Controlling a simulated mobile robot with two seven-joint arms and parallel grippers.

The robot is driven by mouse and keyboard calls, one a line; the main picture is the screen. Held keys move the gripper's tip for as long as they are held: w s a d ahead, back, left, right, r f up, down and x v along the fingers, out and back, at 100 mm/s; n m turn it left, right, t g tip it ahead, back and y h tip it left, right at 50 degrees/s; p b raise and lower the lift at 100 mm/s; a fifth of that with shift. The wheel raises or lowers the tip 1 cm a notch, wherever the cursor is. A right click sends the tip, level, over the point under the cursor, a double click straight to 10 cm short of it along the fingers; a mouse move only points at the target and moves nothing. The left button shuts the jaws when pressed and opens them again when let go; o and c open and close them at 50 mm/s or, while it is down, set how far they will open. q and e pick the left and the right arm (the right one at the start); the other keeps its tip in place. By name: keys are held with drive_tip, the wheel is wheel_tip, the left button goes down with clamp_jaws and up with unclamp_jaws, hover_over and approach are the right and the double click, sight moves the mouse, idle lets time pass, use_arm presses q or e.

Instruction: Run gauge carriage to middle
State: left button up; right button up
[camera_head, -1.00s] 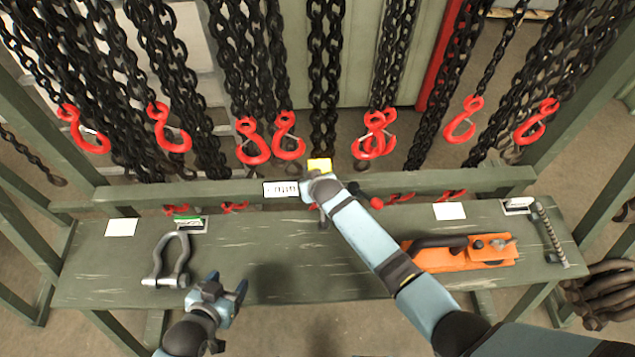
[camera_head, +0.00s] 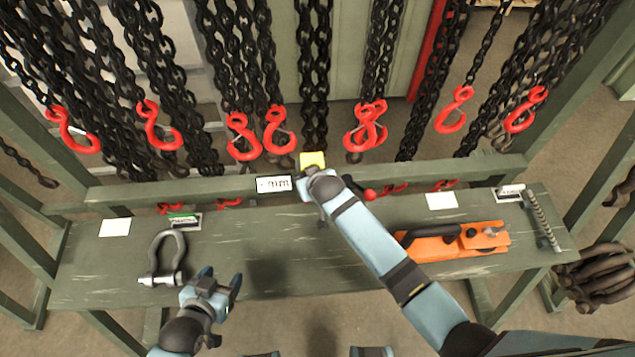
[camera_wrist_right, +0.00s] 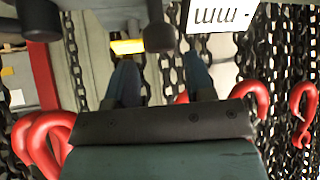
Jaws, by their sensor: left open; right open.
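A small yellow block (camera_head: 312,160), which may be the gauge carriage, sits at the rail (camera_head: 430,172) behind the bench, in front of the hanging chain. A white display plate marked "mm" (camera_head: 273,184) is just left of it. My right gripper (camera_head: 322,186) is right at the block and partly hides what is below it. In the right wrist view, its two fingers (camera_wrist_right: 160,78) are apart, with the yellow block (camera_wrist_right: 127,46) and a dark rounded knob (camera_wrist_right: 158,36) beyond; contact cannot be told. My left gripper (camera_head: 222,285) is open and empty above the bench.
Black chains with red hooks (camera_head: 244,138) hang behind the rail. On the bench (camera_head: 110,265) are a grey shackle (camera_head: 165,260), an orange tool (camera_head: 455,240) and a threaded rod (camera_head: 540,220). A red ball knob (camera_head: 369,194) is right of my right gripper.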

drive_tip(key=v, duration=0.8)
drive_tip(key=shift+s+r, duration=0.25)
drive_tip(key=shift+d, duration=0.1)
